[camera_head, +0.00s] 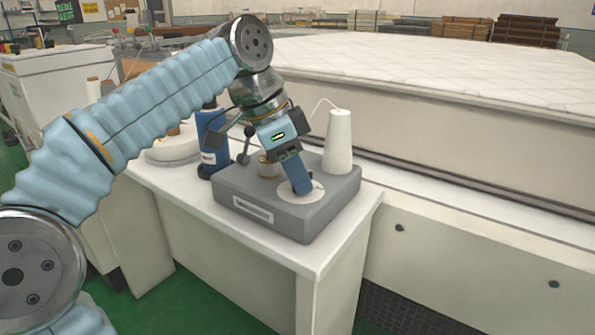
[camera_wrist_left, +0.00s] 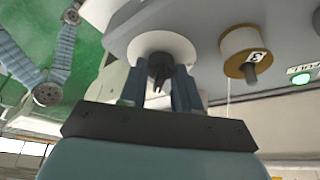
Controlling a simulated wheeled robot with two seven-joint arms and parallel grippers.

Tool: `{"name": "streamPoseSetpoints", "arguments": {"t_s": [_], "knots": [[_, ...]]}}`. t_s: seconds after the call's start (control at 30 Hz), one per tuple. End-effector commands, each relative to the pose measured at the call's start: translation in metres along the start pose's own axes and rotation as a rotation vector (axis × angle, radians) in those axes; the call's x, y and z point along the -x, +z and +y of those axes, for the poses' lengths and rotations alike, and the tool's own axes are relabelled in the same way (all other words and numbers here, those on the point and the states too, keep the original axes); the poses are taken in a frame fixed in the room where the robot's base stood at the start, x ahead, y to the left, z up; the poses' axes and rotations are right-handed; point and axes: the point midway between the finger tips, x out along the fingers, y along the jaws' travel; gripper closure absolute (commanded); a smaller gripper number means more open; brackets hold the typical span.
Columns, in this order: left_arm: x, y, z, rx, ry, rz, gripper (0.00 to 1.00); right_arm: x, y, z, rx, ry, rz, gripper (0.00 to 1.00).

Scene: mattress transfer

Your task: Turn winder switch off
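The winder is a grey box (camera_head: 248,190) with a label on its front, on a white table. A round white plate (camera_head: 300,196) lies on its top. My left gripper (camera_head: 301,188) points down at this plate and hides the switch in the head view. In the left wrist view, a black knob-like switch (camera_wrist_left: 160,69) stands on the white plate (camera_wrist_left: 176,45). The fingers of my left gripper (camera_wrist_left: 159,88) are apart, one on each side of the switch. Whether they touch it cannot be told. My right gripper is not in view.
A white thread cone (camera_head: 338,143) stands at the back right of the winder. A small spool (camera_head: 268,166) stands behind the gripper, and a blue cylinder (camera_head: 213,142) to its left. A green-lit button (camera_wrist_left: 301,79) shows in the wrist view. The quilted mattress (camera_head: 420,65) lies behind.

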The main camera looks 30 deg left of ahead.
Motion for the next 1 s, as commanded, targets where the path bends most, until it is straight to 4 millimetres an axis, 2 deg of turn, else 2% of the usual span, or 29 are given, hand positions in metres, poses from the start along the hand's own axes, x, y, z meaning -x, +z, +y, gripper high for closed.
{"name": "streamPoseSetpoints", "arguments": {"t_s": [0.03, 0.17, 0.2, 0.57, 1.0], "knots": [[0.0001, -0.0001, 0.0001, 0.000, 0.000, 0.000, 0.76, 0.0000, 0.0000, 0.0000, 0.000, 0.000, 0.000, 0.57], [0.0002, -0.0001, 0.0001, 0.000, 0.000, 0.000, 0.96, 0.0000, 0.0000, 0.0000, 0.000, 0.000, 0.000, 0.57], [0.0002, -0.0001, 0.0002, 0.000, 0.000, 0.000, 0.99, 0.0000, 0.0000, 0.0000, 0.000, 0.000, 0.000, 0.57], [0.0005, -0.0002, 0.0008, 0.066, -0.028, 0.001, 0.99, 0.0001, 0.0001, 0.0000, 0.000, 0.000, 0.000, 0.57], [0.0003, -0.0006, 0.0029, 0.397, -0.165, 0.001, 0.99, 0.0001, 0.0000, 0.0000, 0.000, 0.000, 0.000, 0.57]]}}
